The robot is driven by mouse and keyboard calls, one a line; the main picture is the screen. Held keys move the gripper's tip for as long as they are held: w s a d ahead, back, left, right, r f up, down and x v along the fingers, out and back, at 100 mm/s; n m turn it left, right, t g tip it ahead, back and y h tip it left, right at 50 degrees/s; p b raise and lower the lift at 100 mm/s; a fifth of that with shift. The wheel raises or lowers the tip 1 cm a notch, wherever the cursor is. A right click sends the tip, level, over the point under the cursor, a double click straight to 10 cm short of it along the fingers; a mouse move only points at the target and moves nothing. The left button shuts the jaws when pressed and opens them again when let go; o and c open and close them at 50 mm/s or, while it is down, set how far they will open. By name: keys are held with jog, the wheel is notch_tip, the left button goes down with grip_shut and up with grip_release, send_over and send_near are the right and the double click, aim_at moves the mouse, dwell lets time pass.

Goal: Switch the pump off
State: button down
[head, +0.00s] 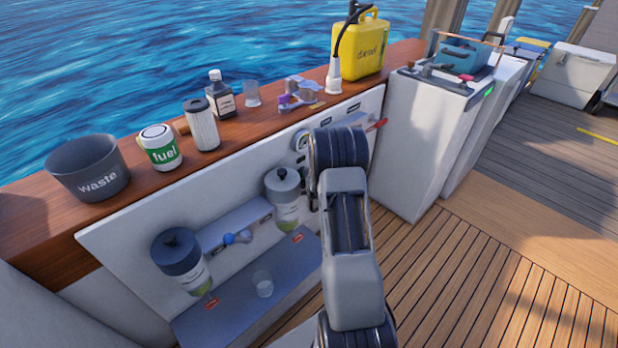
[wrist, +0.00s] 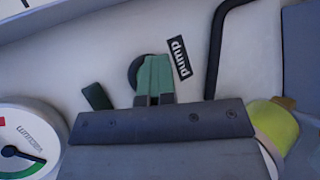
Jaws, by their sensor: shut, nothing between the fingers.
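The "pump" label (wrist: 179,58) is on the pale panel in the wrist view. A dark round knob (wrist: 136,72) sits beside it, partly hidden behind my fingers, so its setting cannot be told. My gripper (wrist: 155,62) shows as two green fingers side by side, shut and empty, in front of the knob's right part. Whether they touch it cannot be told. A small dark green piece (wrist: 96,97) is left of the fingers. In the head view my arm hides the gripper and the pump switch.
A vacuum gauge (wrist: 26,145) is at lower left in the wrist view, with a black pipe (wrist: 222,50) to the right. Two filter bowls (head: 176,252) (head: 284,187) and a red lever (head: 377,124) are on the panel. A waste bin (head: 88,168) and yellow can (head: 361,48) stand on the ledge.

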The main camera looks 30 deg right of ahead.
jog(key=shift+s, duration=0.25)
dwell(0.3)
jog(key=shift+s+d+b, duration=0.15)
jog(key=shift+s, duration=0.85)
jog(key=shift+s+d+b, duration=0.2)
jog(key=shift+s, duration=0.75)
jog(key=shift+s+d+b, duration=0.15)
jog(key=shift+s, duration=0.85)
jog(key=s+a+r+m+g+y+p, duration=0.15)
jog(key=a+r+p, duration=0.35)
jog(key=r, duration=0.5)
jog(key=s+a+r+m+g+p, duration=0.1)
jog(key=s+a+r+m+p, duration=0.15)
jog(key=a+r+p, duration=0.55)
jog(key=s+a+r+m+g+y+p, duration=0.1)
jog(key=a+r+m+p, duration=0.15)
jog(key=r, duration=0.85)
jog(key=s+a+r+m+g+y+p, duration=0.1)
jog(key=s+a+r+m+p, duration=0.3)
jog(key=r, duration=0.6)
jog(key=s+a+r+m+g+y+p, duration=0.1)
jog(key=s+a+r+m+p, duration=0.3)
jog(key=s+a+r+p, duration=0.4)
jog(key=shift+s+r+g+p, duration=0.75)
jog(key=shift+s+r+p, duration=0.15)
jog(key=shift+s, duration=1.75)
jog(key=shift+r+y, duration=0.1)
jog(key=shift+y, duration=0.15)
